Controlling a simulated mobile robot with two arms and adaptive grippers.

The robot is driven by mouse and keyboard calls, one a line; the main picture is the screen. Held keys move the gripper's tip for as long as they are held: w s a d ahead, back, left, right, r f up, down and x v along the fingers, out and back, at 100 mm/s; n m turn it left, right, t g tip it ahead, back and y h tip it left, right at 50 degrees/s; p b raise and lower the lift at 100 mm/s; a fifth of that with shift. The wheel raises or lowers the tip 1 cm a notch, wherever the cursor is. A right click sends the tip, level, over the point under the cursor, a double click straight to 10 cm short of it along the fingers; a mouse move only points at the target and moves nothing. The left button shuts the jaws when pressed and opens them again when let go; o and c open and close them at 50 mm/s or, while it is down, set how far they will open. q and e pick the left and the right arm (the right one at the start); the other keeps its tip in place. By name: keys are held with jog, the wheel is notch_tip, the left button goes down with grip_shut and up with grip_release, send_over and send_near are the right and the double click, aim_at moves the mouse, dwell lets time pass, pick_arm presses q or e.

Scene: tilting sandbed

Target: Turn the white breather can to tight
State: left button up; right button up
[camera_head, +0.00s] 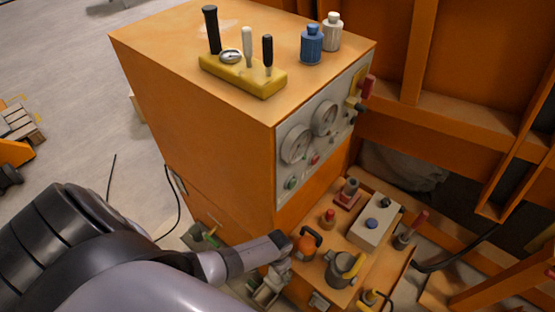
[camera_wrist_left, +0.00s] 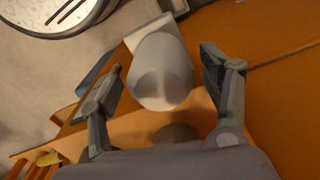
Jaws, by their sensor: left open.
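A smooth white can (camera_wrist_left: 162,68) with a rounded end sits between the spread fingers of my left gripper (camera_wrist_left: 160,75) in the left wrist view. Gaps show on both sides, so the fingers stand apart from it. A pale squarish part shows behind the can. In the head view my left gripper (camera_head: 268,284) is low by the front of the orange cabinet, left of an orange fitting (camera_head: 305,241). I cannot make out the can between its fingers there; my arm and hand cover much of that area. My right gripper is not in view.
The orange cabinet (camera_head: 222,135) carries a yellow tool block (camera_head: 240,77), a blue bottle (camera_head: 312,45) and a white bottle (camera_head: 332,32) on top. Gauges (camera_head: 296,144) are on its face. A low deck with a dark pot (camera_head: 342,270) and a pale box (camera_head: 374,226) lies beside my gripper.

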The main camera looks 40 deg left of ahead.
pick_arm(q)
notch_tip(320, 180, up, 12)
dwell(1.0)
dwell(0.3)
